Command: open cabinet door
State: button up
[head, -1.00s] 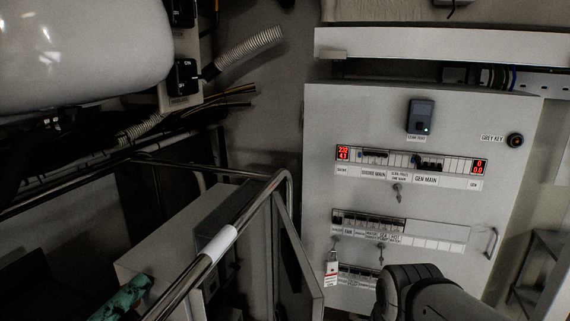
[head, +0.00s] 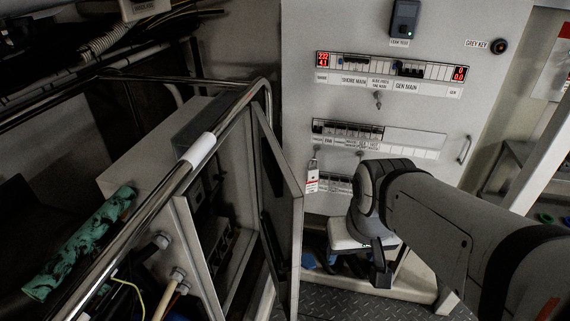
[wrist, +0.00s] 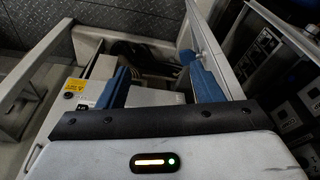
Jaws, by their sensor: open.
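A grey cabinet door (head: 287,205) stands ajar at the centre of the head view, seen nearly edge-on beside a dark opening with electrical parts inside. In the wrist view, a pale panel (wrist: 218,58) that looks like this door rises just right of my gripper. My gripper (wrist: 157,72) is open, its two blue fingers spread with nothing clearly held between them. In the head view it hangs low, right of the door, partly hidden by my wrist. Whether a finger touches the door I cannot tell.
A tall white switch panel (head: 400,105) with red displays, a small handle (head: 464,149) and a hanging tag (head: 312,177) stands behind. A metal rail (head: 225,125) runs in front of the low cabinet at left. Dark tread-plate floor (head: 345,306) shows below.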

aim_at(280, 195)
jog(key=u, duration=0.7)
jog(key=k, duration=1.65)
jog(key=z, duration=0.5)
jog(key=i, duration=1)
